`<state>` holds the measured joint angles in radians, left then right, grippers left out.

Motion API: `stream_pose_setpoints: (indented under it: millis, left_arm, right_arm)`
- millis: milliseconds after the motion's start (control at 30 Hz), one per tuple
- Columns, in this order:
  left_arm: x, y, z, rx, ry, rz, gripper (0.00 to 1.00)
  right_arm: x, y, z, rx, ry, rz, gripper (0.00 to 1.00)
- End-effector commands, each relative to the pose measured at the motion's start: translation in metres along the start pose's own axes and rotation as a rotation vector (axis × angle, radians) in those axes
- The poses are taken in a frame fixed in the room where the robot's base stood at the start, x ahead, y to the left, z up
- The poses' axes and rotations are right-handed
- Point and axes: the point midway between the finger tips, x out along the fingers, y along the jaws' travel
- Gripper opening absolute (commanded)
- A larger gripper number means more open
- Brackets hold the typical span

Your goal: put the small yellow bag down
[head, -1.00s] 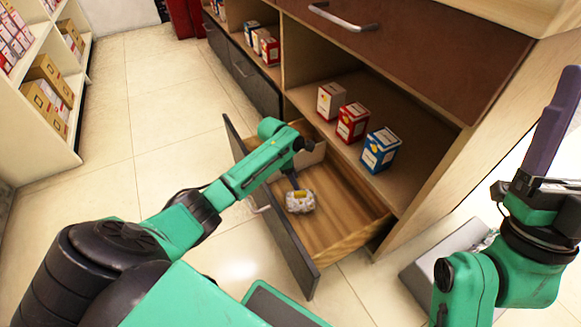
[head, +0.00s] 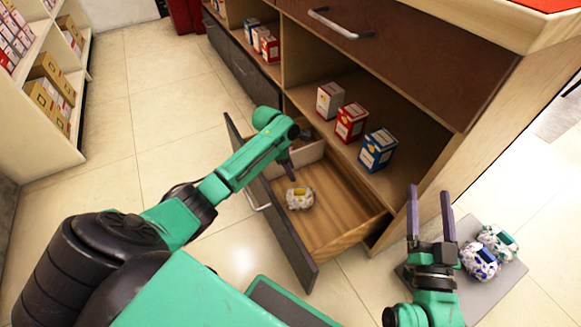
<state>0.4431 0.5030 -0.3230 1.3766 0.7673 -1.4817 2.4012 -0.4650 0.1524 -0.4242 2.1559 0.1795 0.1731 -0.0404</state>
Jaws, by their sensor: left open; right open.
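The small yellow bag (head: 299,197), pale with a yellow patch on top, lies on the floor of the open drawer (head: 337,212). My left gripper (head: 291,166) is above the drawer, just behind the bag and apart from it as far as I can see; its fingers are small and partly hidden by the wrist. My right gripper (head: 431,205) is open and empty, fingers pointing up, in front of the cabinet's right end.
Two more pale bags, one with blue (head: 480,262) and one with green (head: 497,240), lie on a grey mat (head: 508,283) at the right. Several small boxes (head: 351,123) stand on the shelf above the drawer. A white shelf unit (head: 50,150) is at the left.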

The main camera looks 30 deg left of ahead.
Motion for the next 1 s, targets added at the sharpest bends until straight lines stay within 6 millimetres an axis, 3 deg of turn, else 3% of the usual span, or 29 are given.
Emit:
stream_pose_setpoints:
  millis: [167, 267, 367, 467, 567, 633, 700, 833, 900, 1000]
  left_arm:
    - [-0.001, 0.000, 0.000, 0.001, 0.000, 0.000, 0.49]
    - [0.009, -0.005, 0.008, 0.097, -0.028, 0.026, 0.49]
    - [0.032, -0.024, 0.040, 0.434, -0.130, 0.144, 0.49]
    - [0.042, -0.061, 0.093, 0.947, -0.263, 0.409, 0.49]
    - [0.015, -0.106, 0.144, 1.421, -0.308, 0.821, 0.49]
    - [-0.025, -0.135, 0.169, 1.662, -0.234, 1.164, 0.49]
    - [-0.071, -0.157, 0.180, 1.803, -0.067, 1.488, 0.49]
    - [-0.138, -0.178, 0.179, 1.869, 0.292, 1.857, 0.49]
    - [-0.154, -0.182, 0.177, 1.870, 0.400, 1.930, 0.49]
    - [-0.159, -0.183, 0.176, 1.870, 0.434, 1.952, 0.49]
  right_arm:
    - [-0.003, 0.000, 0.006, 0.005, -0.019, 0.002, 0.80]
    - [-0.003, 0.000, 0.006, 0.005, -0.018, 0.002, 0.80]
    - [-0.003, 0.000, 0.006, 0.004, -0.018, 0.002, 0.80]
    - [-0.003, 0.000, 0.006, 0.004, -0.017, 0.002, 0.80]
    - [-0.003, 0.000, 0.005, 0.004, -0.016, 0.002, 0.80]
    - [-0.002, 0.000, 0.005, 0.004, -0.015, 0.001, 0.80]
    - [-0.002, 0.000, 0.005, 0.004, -0.015, 0.001, 0.80]
    - [-0.002, 0.000, 0.005, 0.004, -0.014, 0.001, 0.80]
    - [-0.002, 0.000, 0.005, 0.004, -0.014, 0.001, 0.80]
    - [-0.002, 0.000, 0.005, 0.004, -0.014, 0.001, 0.80]
